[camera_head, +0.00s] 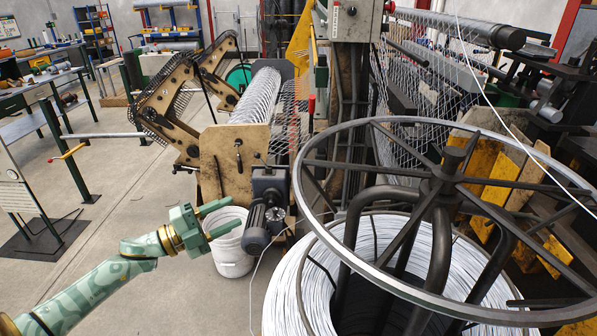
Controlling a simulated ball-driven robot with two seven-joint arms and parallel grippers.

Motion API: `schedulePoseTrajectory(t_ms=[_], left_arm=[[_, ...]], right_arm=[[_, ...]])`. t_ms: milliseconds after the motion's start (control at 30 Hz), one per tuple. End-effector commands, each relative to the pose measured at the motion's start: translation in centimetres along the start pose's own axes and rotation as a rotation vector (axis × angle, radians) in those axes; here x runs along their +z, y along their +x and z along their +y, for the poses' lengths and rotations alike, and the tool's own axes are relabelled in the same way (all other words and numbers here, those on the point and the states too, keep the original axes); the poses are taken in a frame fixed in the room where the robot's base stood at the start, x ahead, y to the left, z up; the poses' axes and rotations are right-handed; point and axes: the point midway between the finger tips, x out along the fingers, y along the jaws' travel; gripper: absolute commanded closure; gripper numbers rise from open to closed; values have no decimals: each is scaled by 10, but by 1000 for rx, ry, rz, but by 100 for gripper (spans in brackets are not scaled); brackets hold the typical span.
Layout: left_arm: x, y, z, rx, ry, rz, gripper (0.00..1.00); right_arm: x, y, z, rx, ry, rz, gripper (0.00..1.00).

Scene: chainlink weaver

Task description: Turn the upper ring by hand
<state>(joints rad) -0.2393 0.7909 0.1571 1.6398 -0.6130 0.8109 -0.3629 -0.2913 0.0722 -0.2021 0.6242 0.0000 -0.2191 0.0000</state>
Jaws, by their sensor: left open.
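The upper ring (340,254) is a large silver-grey hoop with dark spokes that meet at a central hub (437,187). It lies roughly level above a coil of bright wire (290,290) at the right front. My left gripper (234,213) is pale green with two fingers spread apart, open and empty. It points right, to the left of the ring, with a clear gap in the picture between fingertips and rim. My right gripper is not in view.
A white bucket (232,252) stands on the floor, partly behind my left fingers. A dark motor (262,222) on the weaving machine is close to the right of them. A thin wire (262,262) runs up from the floor. Open floor lies at the left.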

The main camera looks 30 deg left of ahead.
Motion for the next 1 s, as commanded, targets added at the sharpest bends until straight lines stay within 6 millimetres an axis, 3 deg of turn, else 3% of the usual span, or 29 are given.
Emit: schedulePoseTrajectory(t_ms=[33, 100, 200, 367, 700, 1000], left_arm=[[-12, 5, -18, -5, 39, 53, 56], [-23, 10, -32, -10, 77, 105, 56], [-30, 18, -40, -13, 99, 134, 56], [-34, 45, -42, -17, 101, 136, 56], [-45, 130, -43, -17, 97, 133, 56], [-50, 170, -40, -13, 96, 130, 56]], right_arm=[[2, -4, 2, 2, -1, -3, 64], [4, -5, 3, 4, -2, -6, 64], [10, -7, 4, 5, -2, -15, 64], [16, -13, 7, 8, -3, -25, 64], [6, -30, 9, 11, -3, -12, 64], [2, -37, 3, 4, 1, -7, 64]])
